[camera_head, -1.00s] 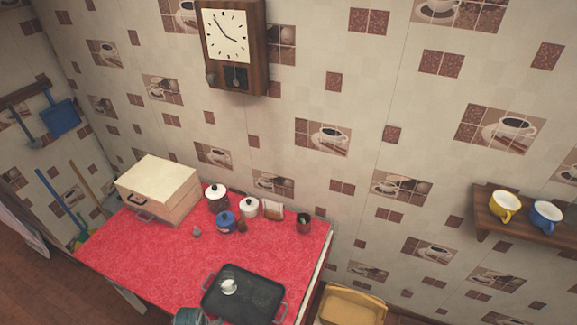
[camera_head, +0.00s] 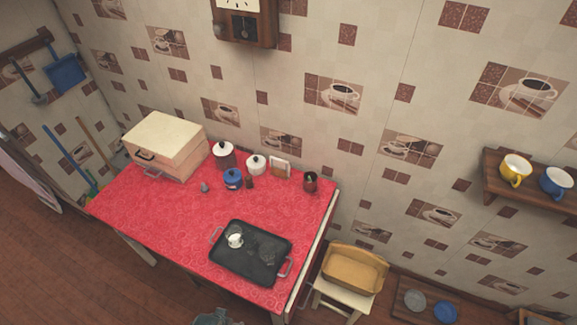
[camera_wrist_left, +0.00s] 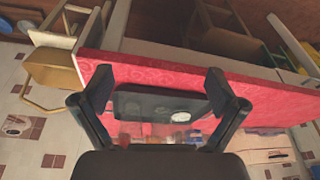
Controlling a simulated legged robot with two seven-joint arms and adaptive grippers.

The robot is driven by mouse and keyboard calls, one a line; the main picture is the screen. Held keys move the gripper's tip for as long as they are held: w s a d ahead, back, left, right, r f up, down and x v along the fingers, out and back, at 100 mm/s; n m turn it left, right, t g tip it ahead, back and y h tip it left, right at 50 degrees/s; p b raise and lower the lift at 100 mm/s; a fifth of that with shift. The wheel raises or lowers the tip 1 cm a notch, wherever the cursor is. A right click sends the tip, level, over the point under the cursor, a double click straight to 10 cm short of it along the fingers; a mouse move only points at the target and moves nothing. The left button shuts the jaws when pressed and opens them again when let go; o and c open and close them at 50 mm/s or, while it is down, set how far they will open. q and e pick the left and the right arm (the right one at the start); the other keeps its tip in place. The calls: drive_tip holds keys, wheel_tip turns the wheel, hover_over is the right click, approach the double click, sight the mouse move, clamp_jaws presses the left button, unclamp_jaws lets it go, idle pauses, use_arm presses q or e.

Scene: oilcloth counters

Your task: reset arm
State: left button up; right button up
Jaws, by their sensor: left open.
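My left gripper (camera_wrist_left: 160,82) is open in the left wrist view, with its two dark fingers spread wide and nothing between them. Beyond the fingers is the red-covered table, with the black tray (camera_wrist_left: 140,104) and a white cup (camera_wrist_left: 180,116) on it. In the head view the black tray (camera_head: 262,266) lies near the table's front right, and the white cup (camera_head: 235,240) stands in it. A grey shape at the bottom edge of the head view is cut off, and I cannot tell what it is. My right gripper is not in view.
The red table (camera_head: 160,210) carries a cream box (camera_head: 165,145), a blue pot (camera_head: 233,179), a white-lidded jar (camera_head: 224,156) and other small items along the back. A chair with a basket (camera_head: 352,270) stands right of it. A wall shelf (camera_head: 495,185) holds two mugs.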

use_arm(q)
drive_tip(key=s+f+g+b, duration=0.1)
drive_tip(key=s+f+b, duration=0.1)
drive_tip(key=f, duration=1)
drive_tip(key=s+f+b, duration=0.2)
drive_tip(key=s+f, duration=0.1)
drive_tip(key=f, duration=0.9)
drive_tip(key=s+a+f+b, duration=0.1)
drive_tip(key=s+a+f, duration=0.1)
drive_tip(key=s+f, duration=0.6)
drive_tip(key=s+a+f+g+b, duration=0.1)
drive_tip(key=s+f+b, duration=0.1)
drive_tip(key=s+f, duration=0.6)
wheel_tip(320, 180, down, 2)
drive_tip(key=shift+a+b, duration=0.3)
drive_tip(key=shift+a, duration=0.05)
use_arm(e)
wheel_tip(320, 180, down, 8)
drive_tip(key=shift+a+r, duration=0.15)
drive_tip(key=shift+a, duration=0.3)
use_arm(q)
drive_tip(key=shift+d+r, duration=0.15)
drive_tip(key=shift+d, duration=0.2)
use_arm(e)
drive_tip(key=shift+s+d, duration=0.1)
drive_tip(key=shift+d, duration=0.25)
use_arm(q)
drive_tip(key=shift+a, duration=0.2)
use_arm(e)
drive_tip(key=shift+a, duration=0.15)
